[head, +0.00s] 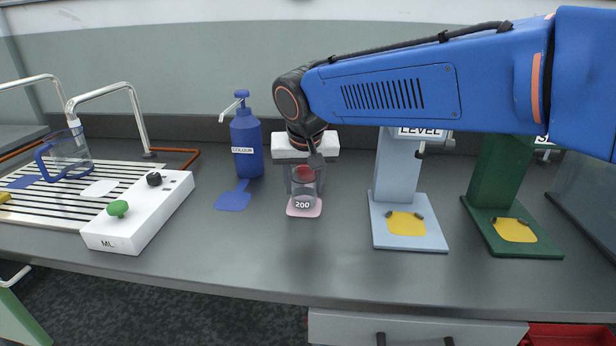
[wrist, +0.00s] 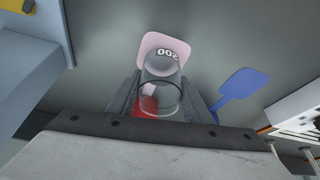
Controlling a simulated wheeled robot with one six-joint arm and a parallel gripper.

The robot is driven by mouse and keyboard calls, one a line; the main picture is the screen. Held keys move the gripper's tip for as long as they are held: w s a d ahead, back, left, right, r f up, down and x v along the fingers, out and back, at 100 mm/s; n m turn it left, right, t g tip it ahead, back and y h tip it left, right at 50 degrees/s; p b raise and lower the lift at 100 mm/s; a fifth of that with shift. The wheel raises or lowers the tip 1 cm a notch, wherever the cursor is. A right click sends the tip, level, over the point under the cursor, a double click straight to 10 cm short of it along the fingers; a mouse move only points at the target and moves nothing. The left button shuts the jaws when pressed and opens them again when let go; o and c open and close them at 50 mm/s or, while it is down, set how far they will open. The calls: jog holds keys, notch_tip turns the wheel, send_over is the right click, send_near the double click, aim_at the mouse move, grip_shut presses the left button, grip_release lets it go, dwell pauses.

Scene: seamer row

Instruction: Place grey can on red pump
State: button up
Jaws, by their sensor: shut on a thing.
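My gripper (head: 304,184) is shut on a clear, see-through beaker (wrist: 160,92), which also shows in the head view (head: 306,188). A red rounded patch (head: 305,173) shows in or behind the beaker; I cannot tell which. A pink pad (wrist: 154,42) lies under or just beyond the beaker, and it also shows in the head view (head: 303,212). I cannot tell whether the beaker touches the pad. I make out no grey can and no red pump for certain. The only clear pump is a blue bottle (head: 246,143) marked COLOUR.
A blue pad (head: 233,197) lies before the blue pump. A white control box (head: 140,214) and a slatted tray with a blue-handled jug (head: 70,155) stand left. A light blue stand (head: 408,232) and a green stand (head: 512,243) stand right. The front bench is clear.

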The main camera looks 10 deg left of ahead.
jog(key=shift+s+d, duration=0.1)
jog(key=shift+f, duration=0.15)
jog(key=o, duration=1)
jog(key=v, duration=1.2)
jog(key=shift+s, duration=0.15)
